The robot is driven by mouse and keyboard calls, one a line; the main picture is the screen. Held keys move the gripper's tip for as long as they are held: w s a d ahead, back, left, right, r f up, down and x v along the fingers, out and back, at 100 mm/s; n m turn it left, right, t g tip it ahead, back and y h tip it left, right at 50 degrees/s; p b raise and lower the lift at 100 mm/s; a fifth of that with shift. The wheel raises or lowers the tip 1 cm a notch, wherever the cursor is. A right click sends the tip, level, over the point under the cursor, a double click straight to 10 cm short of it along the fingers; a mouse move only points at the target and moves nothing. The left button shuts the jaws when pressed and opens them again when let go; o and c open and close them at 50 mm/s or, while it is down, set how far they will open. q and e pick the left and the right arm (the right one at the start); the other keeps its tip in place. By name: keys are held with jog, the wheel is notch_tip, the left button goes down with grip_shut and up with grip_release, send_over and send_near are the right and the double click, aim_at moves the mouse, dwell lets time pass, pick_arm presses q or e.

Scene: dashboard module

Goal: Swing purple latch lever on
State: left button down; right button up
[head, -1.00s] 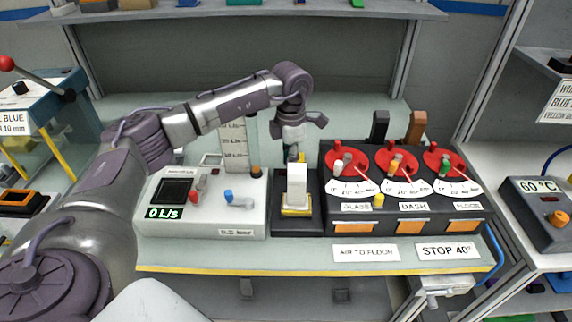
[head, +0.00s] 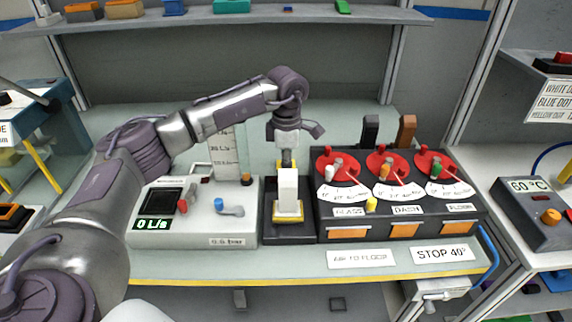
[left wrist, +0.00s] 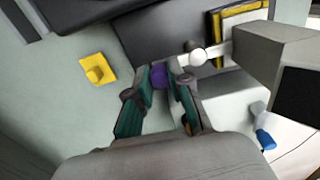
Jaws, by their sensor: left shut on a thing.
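In the left wrist view, my left gripper (left wrist: 163,76) has its teal fingers closed on a small purple piece (left wrist: 158,75), which looks like the purple latch lever's grip. Most of the lever is hidden by the fingers. In the head view, my left arm reaches over the dashboard module, and the left gripper (head: 288,155) points down just behind a white upright block (head: 288,188) on a dark base with yellow trim. The purple lever cannot be made out there. My right gripper is not in view.
A flow unit (head: 235,192) reading 0 L/s stands left of the white block. A panel with red dials (head: 381,163) stands right of it.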

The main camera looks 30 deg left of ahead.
pick_arm(q)
jog(key=c, duration=1.1)
grip_release()
jog(key=shift+o, duration=0.2)
notch_tip(320, 180, up, 12)
